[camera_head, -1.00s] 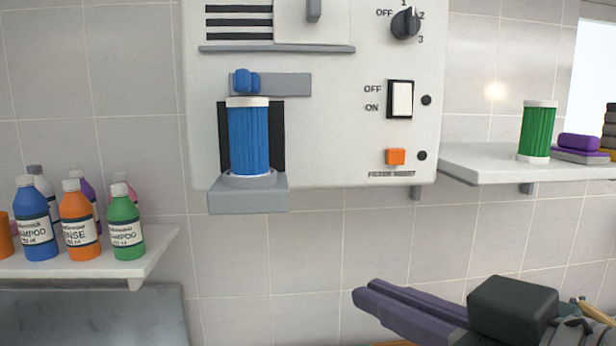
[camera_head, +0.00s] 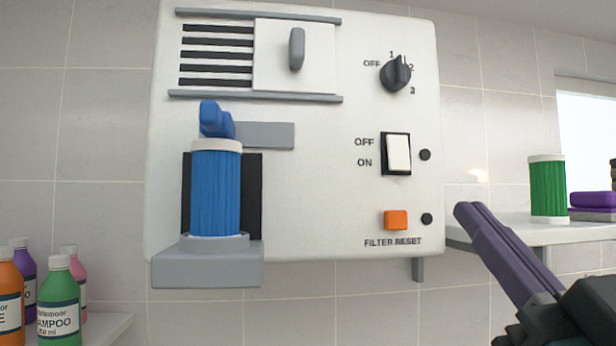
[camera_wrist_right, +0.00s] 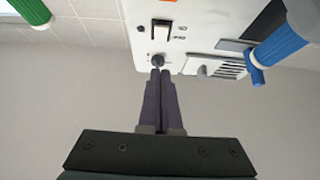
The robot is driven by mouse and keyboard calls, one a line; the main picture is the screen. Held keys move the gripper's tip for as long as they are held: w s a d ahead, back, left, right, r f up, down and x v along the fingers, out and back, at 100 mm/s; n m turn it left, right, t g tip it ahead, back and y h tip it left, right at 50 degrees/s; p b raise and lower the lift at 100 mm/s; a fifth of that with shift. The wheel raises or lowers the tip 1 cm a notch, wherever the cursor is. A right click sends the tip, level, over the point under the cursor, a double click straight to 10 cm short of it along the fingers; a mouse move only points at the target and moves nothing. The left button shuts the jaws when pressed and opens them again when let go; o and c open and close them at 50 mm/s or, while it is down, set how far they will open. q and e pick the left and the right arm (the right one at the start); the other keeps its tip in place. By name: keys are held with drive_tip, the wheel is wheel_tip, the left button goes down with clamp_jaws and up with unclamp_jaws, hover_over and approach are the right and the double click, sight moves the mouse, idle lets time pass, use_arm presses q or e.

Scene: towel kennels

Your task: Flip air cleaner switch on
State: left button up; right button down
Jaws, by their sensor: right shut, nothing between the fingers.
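The white air cleaner (camera_head: 330,120) hangs on the tiled wall. Its white rocker switch (camera_head: 397,153) sits in a black frame, with OFF printed beside its upper part and ON beside its lower part. I cannot tell for sure which way the rocker is tilted. The switch also shows in the right wrist view (camera_wrist_right: 161,29). My right gripper (camera_head: 466,210) is shut and empty, below and to the right of the switch and apart from it. In the right wrist view its fingers (camera_wrist_right: 160,75) lie together. My left gripper is not in view.
An orange filter reset button (camera_head: 396,220) and a dark rotary knob (camera_head: 396,74) flank the switch below and above. A blue filter (camera_head: 215,190) stands in the cleaner's holder. A green filter (camera_head: 547,188) stands on the right shelf (camera_head: 575,234). Bottles (camera_head: 59,300) stand at lower left.

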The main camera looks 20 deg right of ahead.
sight(399, 157)
drive_tip(key=shift+w+f+p+x, duration=0.35)
drive_tip(key=shift+p+x, duration=0.8)
drive_tip(key=shift+x, duration=1)
drive_tip(key=shift+w+f+p+x, duration=0.2)
drive_tip(key=shift+f+p+x, duration=0.2)
drive_tip(key=shift+p+x, duration=1.25)
drive_tip(key=shift+w+f+p+x, duration=0.35)
drive_tip(key=shift+p+x, duration=0.35)
drive_tip(key=shift+x, duration=1.9)
drive_tip(key=shift+d, duration=0.15)
